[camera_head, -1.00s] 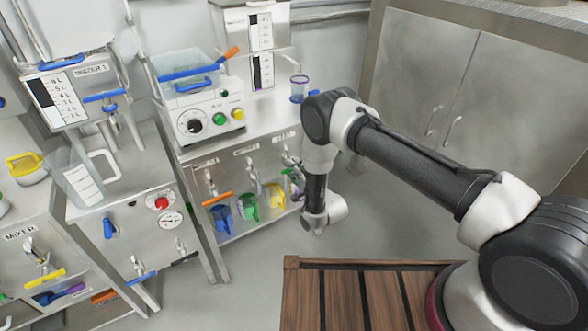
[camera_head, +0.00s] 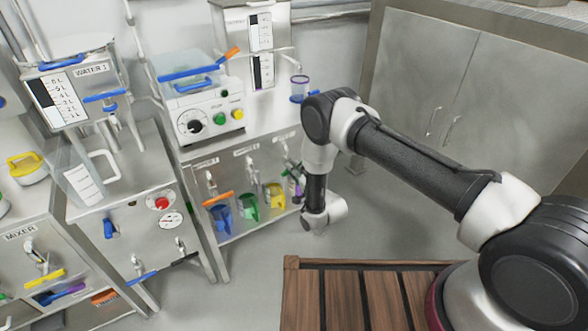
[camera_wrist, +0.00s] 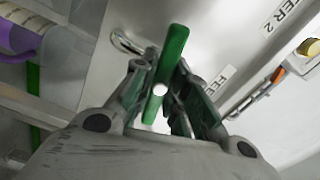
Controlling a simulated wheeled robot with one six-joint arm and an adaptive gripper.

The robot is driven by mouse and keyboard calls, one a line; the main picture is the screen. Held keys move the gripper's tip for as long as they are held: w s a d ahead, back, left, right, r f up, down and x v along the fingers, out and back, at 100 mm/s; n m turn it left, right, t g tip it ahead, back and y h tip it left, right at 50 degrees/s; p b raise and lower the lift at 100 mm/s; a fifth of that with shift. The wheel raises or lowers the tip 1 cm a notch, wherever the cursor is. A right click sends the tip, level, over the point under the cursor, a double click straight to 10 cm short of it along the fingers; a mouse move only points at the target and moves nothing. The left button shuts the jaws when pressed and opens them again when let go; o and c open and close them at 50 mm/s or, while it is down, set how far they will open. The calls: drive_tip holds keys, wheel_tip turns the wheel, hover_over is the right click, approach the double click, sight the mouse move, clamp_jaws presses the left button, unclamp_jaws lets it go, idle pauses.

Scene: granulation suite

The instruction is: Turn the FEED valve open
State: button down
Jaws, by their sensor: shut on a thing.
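The FEED valve's green lever (camera_wrist: 175,45) stands up between the fingers of my gripper (camera_wrist: 159,80) in the wrist view. The gripper is shut on it, with one finger on each side. The lever runs from upper right to lower left, and its upper end sticks out past the fingertips. A partly hidden label beginning "FEE" (camera_wrist: 218,81) is on the steel panel just to the right.
An orange-handled valve (camera_wrist: 278,75) and a label ending in "FER 2" (camera_wrist: 281,13) lie to the right. A purple container (camera_wrist: 18,42) is at the left. In the head view, blue (camera_head: 220,217), green (camera_head: 248,207) and yellow (camera_head: 274,196) jugs stand below the valves.

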drive_tip(key=n, duration=1.1)
drive_tip(key=shift+n, duration=2.1)
drive_tip(key=shift+f, duration=0.1)
drive_tip(key=c, duration=1.4)
unclamp_jaws()
drive_tip(key=shift+o, duration=0.2)
drive_tip(key=shift+s, duration=0.1)
drive_tip(key=v, duration=1.2)
